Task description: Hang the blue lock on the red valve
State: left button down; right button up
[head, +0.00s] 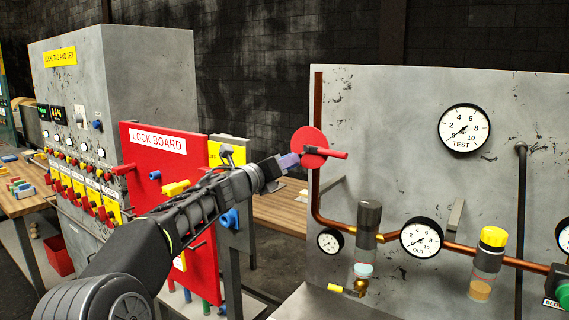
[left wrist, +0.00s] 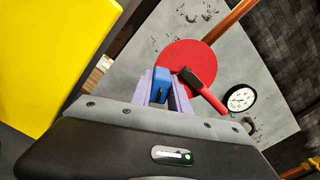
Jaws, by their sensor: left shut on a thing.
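The red valve (head: 308,139) is a round red disc with a red handle (head: 327,152), mounted by a copper pipe at the left of the grey panel. In the left wrist view the valve's disc (left wrist: 190,56) and its handle (left wrist: 211,98) lie just beyond my fingers. My left gripper (head: 290,161) reaches the disc's left edge in the head view. It is shut on the blue lock (left wrist: 160,80), which shows between its purple fingers (left wrist: 163,92). I cannot tell whether the lock touches the valve. The lock's shackle is not clear. My right gripper is not in view.
The red lock board (head: 158,140) with yellow and blue locks stands left of my forearm. Gauges, a copper pipe (head: 317,150) and bottles line the grey panel (head: 395,105). A yellow surface (left wrist: 45,55) fills the left of the wrist view.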

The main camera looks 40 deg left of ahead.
pick_arm(q)
jog(key=shift+w+p, duration=0.3)
jog(key=shift+w, duration=0.55)
jog(key=c, duration=1.2)
grip_release()
jog(key=shift+o, duration=0.2)
jog(key=shift+c, duration=0.5)
